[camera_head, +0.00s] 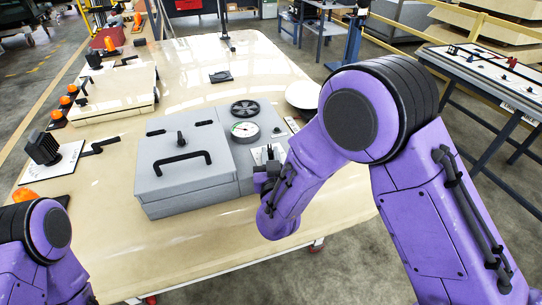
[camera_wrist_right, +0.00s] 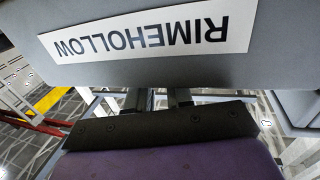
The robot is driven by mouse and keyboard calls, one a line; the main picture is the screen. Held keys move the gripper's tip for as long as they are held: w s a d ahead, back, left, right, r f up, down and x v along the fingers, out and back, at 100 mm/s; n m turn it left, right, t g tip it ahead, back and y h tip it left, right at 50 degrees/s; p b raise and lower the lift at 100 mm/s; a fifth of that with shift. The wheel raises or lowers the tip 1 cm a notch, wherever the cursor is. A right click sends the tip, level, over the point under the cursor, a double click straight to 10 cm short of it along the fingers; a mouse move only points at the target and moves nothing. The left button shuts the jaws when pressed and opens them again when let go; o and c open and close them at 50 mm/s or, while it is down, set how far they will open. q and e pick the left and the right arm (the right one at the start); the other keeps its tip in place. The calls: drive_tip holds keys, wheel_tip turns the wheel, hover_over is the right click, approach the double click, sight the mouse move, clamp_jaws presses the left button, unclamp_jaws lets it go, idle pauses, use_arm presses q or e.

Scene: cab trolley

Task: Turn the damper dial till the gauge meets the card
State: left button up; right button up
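A grey box (camera_head: 185,188) with a black handle and knob on its lid stands on the cream table. On its right part sits a round gauge (camera_head: 245,131) with a white face; its reading is too small to tell. A white plate (camera_head: 258,153) lies in front of the gauge, partly covered by my right gripper (camera_head: 269,166). I cannot make out the damper dial there. In the wrist view the right gripper's two fingers (camera_wrist_right: 160,99) show apart at their base; their tips are hidden behind a grey body labelled RIMEHOLLOW (camera_wrist_right: 150,38). My left gripper is out of view.
A black handwheel (camera_head: 245,108) sits behind the gauge. A white bowl (camera_head: 303,95) stands at the box's back right. A flat black item (camera_head: 221,77) lies farther back. Several orange lamps and black fittings line the table's left side. The table's front strip (camera_head: 190,235) is clear.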

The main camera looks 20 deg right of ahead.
drive_tip(key=shift+o, duration=0.9)
drive_tip(key=shift+s+a+f, duration=0.1)
drive_tip(key=shift+s+a, duration=0.05)
drive_tip(key=shift+s, duration=0.25)
drive_tip(key=b+v, duration=0.2)
drive_tip(key=v, duration=0.7)
drive_tip(key=shift+s+b, duration=0.35)
drive_tip(key=shift+b, duration=0.05)
drive_tip(key=shift+a, duration=0.1)
drive_tip(key=shift+a, duration=0.1)
